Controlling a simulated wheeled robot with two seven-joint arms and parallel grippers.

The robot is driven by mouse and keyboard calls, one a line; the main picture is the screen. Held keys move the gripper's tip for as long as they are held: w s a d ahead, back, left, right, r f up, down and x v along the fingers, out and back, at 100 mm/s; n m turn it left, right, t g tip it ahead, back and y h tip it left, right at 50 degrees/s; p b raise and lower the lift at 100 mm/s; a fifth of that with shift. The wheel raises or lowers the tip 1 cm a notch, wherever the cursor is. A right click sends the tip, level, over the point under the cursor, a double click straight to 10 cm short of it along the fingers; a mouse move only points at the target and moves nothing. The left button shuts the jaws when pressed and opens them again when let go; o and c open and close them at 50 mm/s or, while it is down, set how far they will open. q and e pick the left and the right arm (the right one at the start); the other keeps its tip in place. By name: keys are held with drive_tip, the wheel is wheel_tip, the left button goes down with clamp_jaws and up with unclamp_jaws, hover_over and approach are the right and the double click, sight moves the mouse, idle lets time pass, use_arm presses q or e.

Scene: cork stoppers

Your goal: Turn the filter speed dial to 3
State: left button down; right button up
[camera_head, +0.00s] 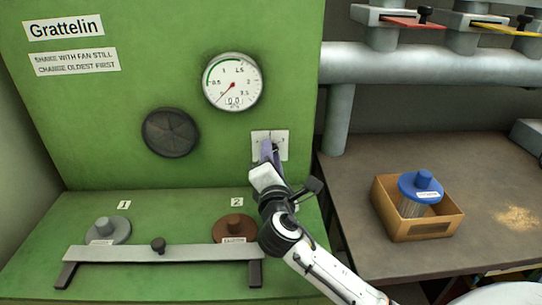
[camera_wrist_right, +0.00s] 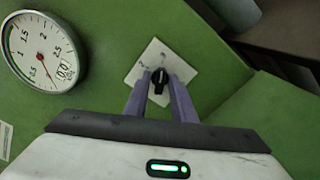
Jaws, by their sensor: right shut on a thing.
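The filter speed dial is a small black knob (camera_wrist_right: 159,82) on a white square plate (camera_wrist_right: 148,58) fixed to the green panel. In the head view the plate (camera_head: 282,137) shows, but my gripper hides the knob. My right gripper (camera_head: 266,150) reaches up to the plate from below. In the right wrist view its two purple fingers (camera_wrist_right: 160,88) are on either side of the knob and shut on it. The marks on the plate are too small and blurred to read. My left gripper is not in view.
A round gauge (camera_head: 233,82) and a dark round vent (camera_head: 170,133) are on the panel left of the plate. Below are a grey bar (camera_head: 200,253) with a knob, a grey lid (camera_head: 108,231) and a brown lid (camera_head: 235,229). A cardboard box (camera_head: 445,225) holds a blue-topped filter (camera_head: 421,187) at right.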

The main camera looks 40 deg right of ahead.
idle(0.3)
drive_tip(key=o, duration=0.7)
drive_tip(key=shift+o, duration=0.2)
drive_tip(key=shift+s, duration=0.1)
drive_tip(key=v, duration=1)
drive_tip(key=shift+b, duration=0.4)
drive_tip(key=shift+s, duration=0.1)
